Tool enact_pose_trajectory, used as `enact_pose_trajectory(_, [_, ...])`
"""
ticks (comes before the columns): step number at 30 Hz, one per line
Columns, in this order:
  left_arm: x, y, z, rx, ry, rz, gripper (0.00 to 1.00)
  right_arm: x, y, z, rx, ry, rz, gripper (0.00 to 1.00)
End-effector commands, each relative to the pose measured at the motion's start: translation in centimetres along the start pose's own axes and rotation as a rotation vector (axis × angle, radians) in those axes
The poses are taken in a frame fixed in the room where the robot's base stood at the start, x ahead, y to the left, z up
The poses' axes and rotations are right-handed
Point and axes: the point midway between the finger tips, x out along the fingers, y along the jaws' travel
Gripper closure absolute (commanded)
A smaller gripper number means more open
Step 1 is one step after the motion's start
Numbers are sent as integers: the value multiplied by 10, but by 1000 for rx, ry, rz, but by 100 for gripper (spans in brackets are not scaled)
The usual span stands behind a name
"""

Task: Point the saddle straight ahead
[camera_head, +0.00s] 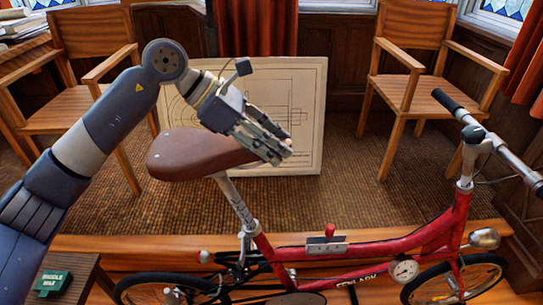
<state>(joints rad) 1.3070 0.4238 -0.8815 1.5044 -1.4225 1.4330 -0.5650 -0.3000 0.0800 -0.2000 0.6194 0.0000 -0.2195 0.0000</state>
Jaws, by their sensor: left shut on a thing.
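A brown saddle (195,153) sits on a silver, marked seat post (235,200) of a red bicycle (350,250). Its broad rear is at the left. Its nose is toward the right, the handlebar side, and is largely hidden by my left gripper (272,148), which is shut on it. The saddle looks roughly in line with the frame, but I cannot tell its exact angle. The handlebar (483,138) is at the right. A small plate (313,250) with a red knob (329,231) sits on the frame. My right gripper is not in view.
A round dial (404,270) and a lamp (484,238) are near the front wheel. Wooden chairs (425,100) and a drawing board (312,110) stand behind, with open carpet between.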

Motion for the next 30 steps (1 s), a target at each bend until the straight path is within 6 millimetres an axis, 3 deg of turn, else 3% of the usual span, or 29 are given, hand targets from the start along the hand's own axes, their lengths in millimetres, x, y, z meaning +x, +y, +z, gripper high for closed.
enact_pose_trajectory(8, [-1,1,1,-3,-2,3,100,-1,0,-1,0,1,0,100])
enact_pose_trajectory(9, [-1,1,1,-2,-2,3,60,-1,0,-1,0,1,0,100])
enact_pose_trajectory(11, [-1,1,1,-2,-2,3,48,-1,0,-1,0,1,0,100])
enact_pose_trajectory(23, [-5,1,0,-1,-1,3,48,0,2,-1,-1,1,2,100])
enact_pose_trajectory(30, [-46,2,0,-2,-1,7,48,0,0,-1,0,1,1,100])
